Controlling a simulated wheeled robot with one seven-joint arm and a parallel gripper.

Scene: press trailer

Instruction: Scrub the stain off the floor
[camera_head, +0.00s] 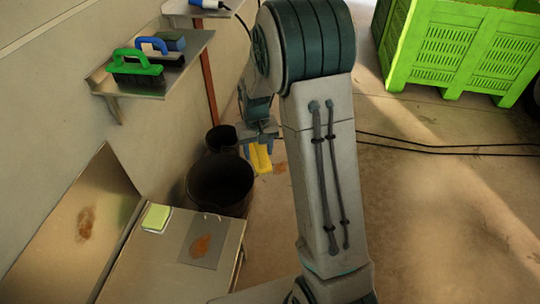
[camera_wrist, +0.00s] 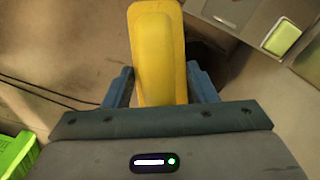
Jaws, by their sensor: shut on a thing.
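My gripper (camera_head: 262,140) points down over the floor, left of my arm in the head view. It is shut on a long yellow block-like tool (camera_head: 260,158), perhaps a scrubbing brush. In the wrist view the yellow tool (camera_wrist: 157,50) sits between the two blue fingers of my gripper (camera_wrist: 160,85). Its underside is hidden. An orange-brown stain (camera_head: 280,167) shows on the floor just right of the tool in the head view. I cannot tell whether the tool touches the floor.
Brown stains also mark a leaning panel (camera_head: 110,190) and a grey patch (camera_head: 208,228) on a bench beside a green-yellow sponge (camera_head: 156,217). Dark buckets (camera_head: 220,186) stand left of my gripper. A wall shelf (camera_head: 150,82) holds green and blue brushes. Cables (camera_head: 430,146) cross the floor near a green crate (camera_head: 460,50).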

